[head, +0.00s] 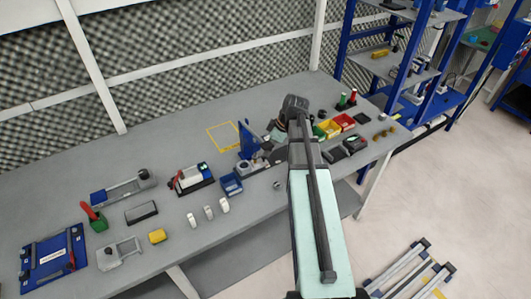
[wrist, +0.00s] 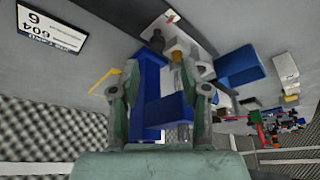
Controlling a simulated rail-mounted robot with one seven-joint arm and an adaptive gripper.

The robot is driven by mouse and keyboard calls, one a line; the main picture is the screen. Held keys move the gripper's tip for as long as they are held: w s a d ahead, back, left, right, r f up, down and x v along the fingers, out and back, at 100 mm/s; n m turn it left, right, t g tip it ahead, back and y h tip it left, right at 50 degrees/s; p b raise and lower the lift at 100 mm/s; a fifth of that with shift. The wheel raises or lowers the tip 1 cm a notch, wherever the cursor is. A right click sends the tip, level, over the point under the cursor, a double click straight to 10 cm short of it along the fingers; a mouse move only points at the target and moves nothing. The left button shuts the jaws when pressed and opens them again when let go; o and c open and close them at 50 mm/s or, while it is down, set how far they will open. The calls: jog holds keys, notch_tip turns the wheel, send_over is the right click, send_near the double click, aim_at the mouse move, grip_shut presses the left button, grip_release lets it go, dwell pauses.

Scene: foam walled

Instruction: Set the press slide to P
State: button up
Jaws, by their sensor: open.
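My gripper (wrist: 160,78) is open in the wrist view, with one finger on each side of a blue upright part (wrist: 150,90). A gap to the fingers is hard to judge. The blue part also shows in the head view (head: 247,140), standing on the bench left of my gripper (head: 277,136). Beyond it in the wrist view are a dark knob (wrist: 157,40) and a brass-coloured piece (wrist: 177,58) by pale blocks. I cannot tell for sure which part is the press slide. No P mark is readable.
The grey bench (head: 60,175) carries a blue bin (head: 231,185), a red-and-white device (head: 191,178), a rail with a dark knob (head: 124,187), and several white pieces. Yellow and red bins (head: 342,121) stand right of my arm. A label plate (wrist: 53,33) lies at upper left.

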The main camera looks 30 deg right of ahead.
jog(key=v, duration=0.6)
jog(key=shift+r, duration=0.25)
jog(key=shift+s, duration=0.1)
